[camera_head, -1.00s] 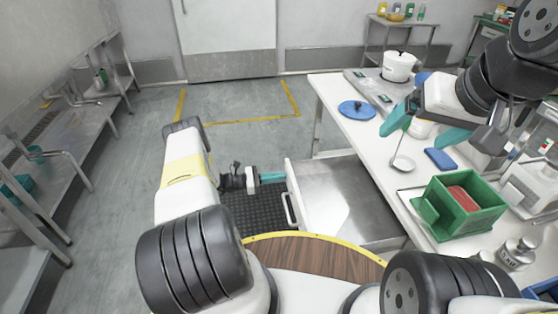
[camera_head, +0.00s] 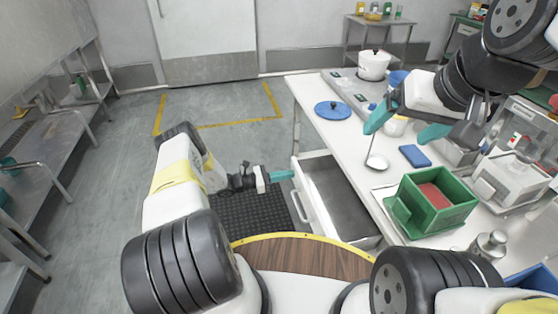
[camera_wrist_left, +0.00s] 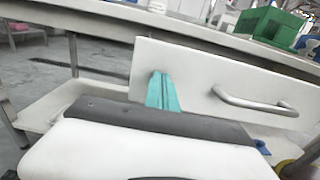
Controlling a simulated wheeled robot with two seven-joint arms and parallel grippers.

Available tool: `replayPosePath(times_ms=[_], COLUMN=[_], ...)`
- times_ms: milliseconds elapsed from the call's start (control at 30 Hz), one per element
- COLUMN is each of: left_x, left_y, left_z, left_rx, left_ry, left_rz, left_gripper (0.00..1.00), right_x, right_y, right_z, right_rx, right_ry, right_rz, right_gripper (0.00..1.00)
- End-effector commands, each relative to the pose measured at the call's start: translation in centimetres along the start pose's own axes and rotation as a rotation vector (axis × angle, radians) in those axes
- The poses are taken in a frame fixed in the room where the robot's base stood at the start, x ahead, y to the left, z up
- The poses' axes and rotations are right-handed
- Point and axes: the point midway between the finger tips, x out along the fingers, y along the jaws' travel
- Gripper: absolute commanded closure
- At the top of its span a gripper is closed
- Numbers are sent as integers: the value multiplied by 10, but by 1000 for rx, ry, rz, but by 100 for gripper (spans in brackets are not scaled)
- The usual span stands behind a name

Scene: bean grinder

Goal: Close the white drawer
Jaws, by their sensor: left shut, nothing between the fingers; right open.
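The white drawer (camera_head: 313,205) stands pulled out from under the white worktable, its grey inside showing in the head view. Its front panel and bar handle (camera_wrist_left: 255,103) fill the middle of the left wrist view. My left gripper (camera_head: 282,175) has its teal fingers shut and empty. They are at the drawer's front panel, left of the handle in the left wrist view (camera_wrist_left: 162,92); I cannot tell if they touch it. My right gripper (camera_head: 405,125) is open above the table, with a ladle (camera_head: 376,162) hanging at its left finger.
A steel bench (camera_head: 50,140) lines the left wall.

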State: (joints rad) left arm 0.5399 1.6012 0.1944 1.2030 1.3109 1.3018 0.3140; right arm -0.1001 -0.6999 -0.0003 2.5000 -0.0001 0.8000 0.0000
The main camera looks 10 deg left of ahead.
Motion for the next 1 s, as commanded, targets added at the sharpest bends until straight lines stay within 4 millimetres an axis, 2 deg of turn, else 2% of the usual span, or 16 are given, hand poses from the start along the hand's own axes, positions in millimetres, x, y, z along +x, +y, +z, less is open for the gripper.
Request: replayPosePath(times_ms=[33, 200, 400, 500, 700, 1000], left_x=[18, 72, 123, 141, 162, 170], left_y=[-1, -2, -1, -1, 0, 0], left_z=[0, 0, 0, -1, -1, 0], left_rx=[-1, -1, 0, 0, 0, 0], left_ry=[-2, -2, -1, 0, 1, 1], left_rz=[-3, -3, -2, -2, 0, 2], left_gripper=[100, 100, 100, 100, 100, 100], right_x=[0, 0, 0, 0, 0, 0], right_y=[0, 0, 0, 0, 0, 0], right_z=[0, 0, 0, 0, 0, 0], right_rx=[0, 0, 0, 0, 0, 0], right_ry=[0, 0, 0, 0, 0, 0], right_rz=[0, 0, 0, 0, 0, 0], right_gripper=[14, 14, 14, 14, 14, 14])
